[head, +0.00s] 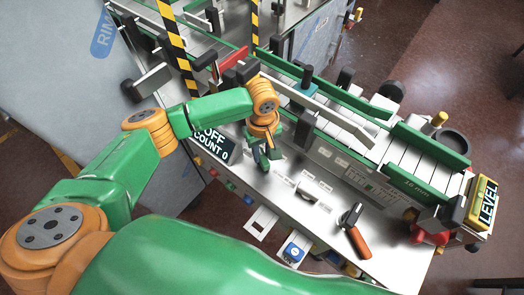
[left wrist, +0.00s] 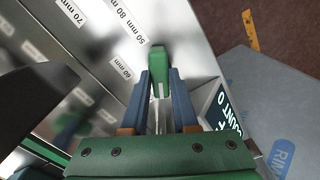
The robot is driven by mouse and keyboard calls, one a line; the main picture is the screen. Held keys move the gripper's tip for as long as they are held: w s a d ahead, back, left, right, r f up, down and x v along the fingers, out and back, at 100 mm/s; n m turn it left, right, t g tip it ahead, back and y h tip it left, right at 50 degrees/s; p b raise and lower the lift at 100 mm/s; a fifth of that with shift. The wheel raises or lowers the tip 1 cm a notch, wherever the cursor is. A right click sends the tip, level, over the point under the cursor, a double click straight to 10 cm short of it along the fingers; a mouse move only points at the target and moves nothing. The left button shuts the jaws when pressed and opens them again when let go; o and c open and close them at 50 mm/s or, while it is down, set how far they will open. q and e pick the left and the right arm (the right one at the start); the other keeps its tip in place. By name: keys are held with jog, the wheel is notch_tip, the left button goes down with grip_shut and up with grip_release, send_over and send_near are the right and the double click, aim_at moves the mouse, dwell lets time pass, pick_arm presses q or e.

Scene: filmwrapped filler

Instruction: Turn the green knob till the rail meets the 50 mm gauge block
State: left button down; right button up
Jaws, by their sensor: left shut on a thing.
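My left gripper (head: 268,152) is low at the near edge of the machine's steel deck. In the left wrist view, its blue fingers (left wrist: 160,100) are shut on a green piece (left wrist: 157,62), which looks like the green knob. In the head view, the arm and gripper partly hide this spot. Long rails run along the conveyor, a green one (head: 340,91) and a pale one (head: 318,108). A short metal piece (head: 307,192) lies by the printed labels; I cannot tell whether it is the 50 mm gauge block. The 50 mm label (left wrist: 136,34) shows in the left wrist view. My right gripper is out of view.
A display (head: 214,145) reading OFF, COUNT 0 is beside the gripper. An orange-handled tool (head: 355,238) lies at the deck's right. A yellow LEVEL box (head: 482,202) is at the far right. Striped posts (head: 175,40) stand behind the arm. Bare deck lies around the labels.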

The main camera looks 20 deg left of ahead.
pick_arm(q)
jog(key=m, duration=0.7)
jog(key=shift+w+r, duration=0.1)
jog(key=shift+r, duration=0.05)
jog(key=m, duration=0.6)
jog(key=shift+d+m, duration=0.1)
jog(key=shift+m, duration=0.2)
jog(key=m, duration=1.3)
jog(key=shift+r, duration=0.1)
jog(key=shift+m, duration=0.4)
jog(key=c, duration=0.9)
grip_release()
jog(key=shift+o, duration=1.1)
